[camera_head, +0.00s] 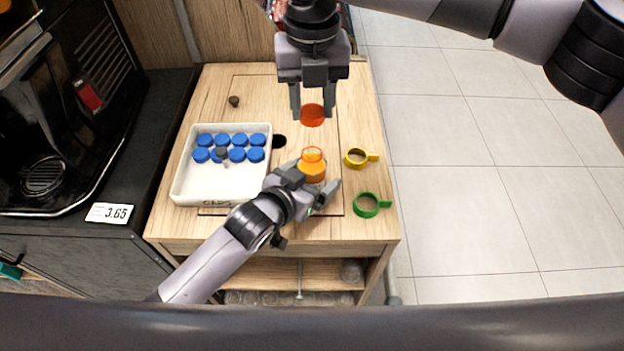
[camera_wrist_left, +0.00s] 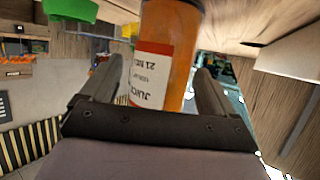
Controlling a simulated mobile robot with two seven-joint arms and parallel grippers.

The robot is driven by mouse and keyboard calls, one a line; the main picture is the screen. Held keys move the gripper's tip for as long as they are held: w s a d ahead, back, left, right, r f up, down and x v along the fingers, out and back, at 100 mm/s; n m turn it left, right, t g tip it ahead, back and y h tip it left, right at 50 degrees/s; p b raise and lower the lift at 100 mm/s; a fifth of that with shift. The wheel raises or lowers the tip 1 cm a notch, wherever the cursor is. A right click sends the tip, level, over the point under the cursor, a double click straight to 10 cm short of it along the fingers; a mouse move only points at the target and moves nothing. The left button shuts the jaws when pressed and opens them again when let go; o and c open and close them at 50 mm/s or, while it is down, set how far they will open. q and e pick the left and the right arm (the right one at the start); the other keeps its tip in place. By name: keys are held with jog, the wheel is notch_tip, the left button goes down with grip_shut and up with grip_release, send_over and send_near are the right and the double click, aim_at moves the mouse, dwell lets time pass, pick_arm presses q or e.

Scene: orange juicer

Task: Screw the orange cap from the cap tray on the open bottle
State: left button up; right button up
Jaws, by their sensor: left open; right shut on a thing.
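The open bottle (camera_head: 312,171), filled with orange juice, stands upright on the wooden table top. My left gripper (camera_head: 315,187) is open around it; the left wrist view shows the labelled bottle (camera_wrist_left: 165,60) between two spread fingers. My right gripper (camera_head: 312,104) is shut on a red-orange cap (camera_head: 312,116). It holds the cap beyond the bottle and apart from its mouth. The white cap tray (camera_head: 200,187) lies left of the bottle, with several blue caps (camera_head: 239,140) in its far part.
A small dark knob (camera_head: 234,101) sits beyond the tray. A dark round hole (camera_head: 279,141) lies between tray and bottle. The table's right edge is close to the rings.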

pick_arm(q)
jog(key=c, duration=1.5)
pick_arm(e)
send_over(312, 147)
jog(key=shift+f, duration=2.5)
jog(key=shift+f, duration=0.1)
jog(key=shift+f, duration=0.8)
jog(key=shift+f, duration=0.55)
